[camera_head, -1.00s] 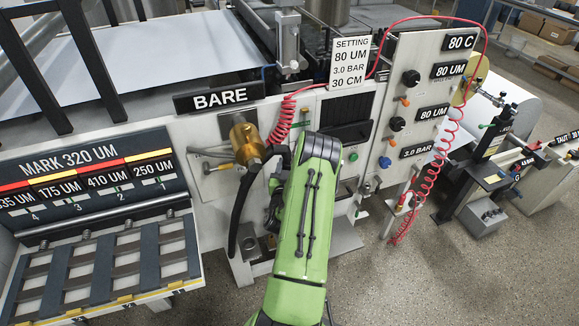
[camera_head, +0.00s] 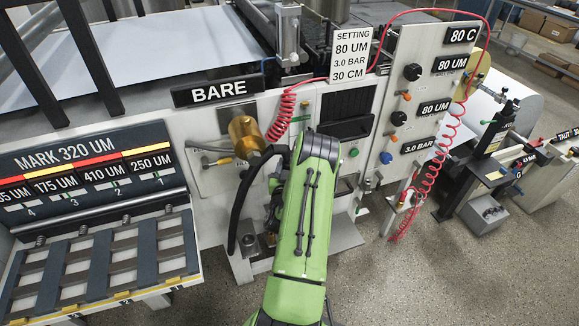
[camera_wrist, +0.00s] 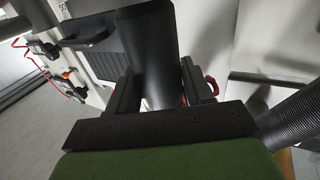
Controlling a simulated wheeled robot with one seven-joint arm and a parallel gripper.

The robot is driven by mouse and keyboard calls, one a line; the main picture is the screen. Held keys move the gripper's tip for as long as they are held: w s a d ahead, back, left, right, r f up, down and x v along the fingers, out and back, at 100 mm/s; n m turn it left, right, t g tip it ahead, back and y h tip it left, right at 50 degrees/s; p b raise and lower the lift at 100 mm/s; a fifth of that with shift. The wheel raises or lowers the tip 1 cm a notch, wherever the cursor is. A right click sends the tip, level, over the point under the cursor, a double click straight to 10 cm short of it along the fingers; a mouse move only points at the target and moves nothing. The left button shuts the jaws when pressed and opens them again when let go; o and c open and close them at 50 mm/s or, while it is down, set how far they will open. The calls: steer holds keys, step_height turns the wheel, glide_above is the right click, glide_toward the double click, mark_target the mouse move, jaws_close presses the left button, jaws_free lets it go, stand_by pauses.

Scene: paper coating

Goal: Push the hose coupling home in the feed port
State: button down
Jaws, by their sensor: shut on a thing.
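A brass fitting (camera_head: 246,137) stands out from the machine front in the head view, left of my green arm. A black hose (camera_head: 241,205) hangs in a curve below it, and a dark end piece sits at the brass fitting's lower right end. I cannot tell how deep this seats. In the wrist view, my gripper (camera_wrist: 162,85) has its two dark fingers shut on a smooth black cylinder (camera_wrist: 148,50), apparently the hose coupling. In the head view the fingers are mostly hidden by my arm. The feed port's mouth cannot be made out.
A coiled red air line (camera_head: 282,118) hangs close above and right. A knob panel (camera_head: 410,100) stands to the right, a slotted rack (camera_head: 100,262) at lower left. A ribbed hose (camera_wrist: 295,118) runs at right in the wrist view.

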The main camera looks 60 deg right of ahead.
steer(key=shift+f+b, duration=0.65)
steer(key=shift+f, duration=0.15)
steer(key=shift+c, duration=1.9)
jaws_free()
steer(key=shift+f, duration=0.15)
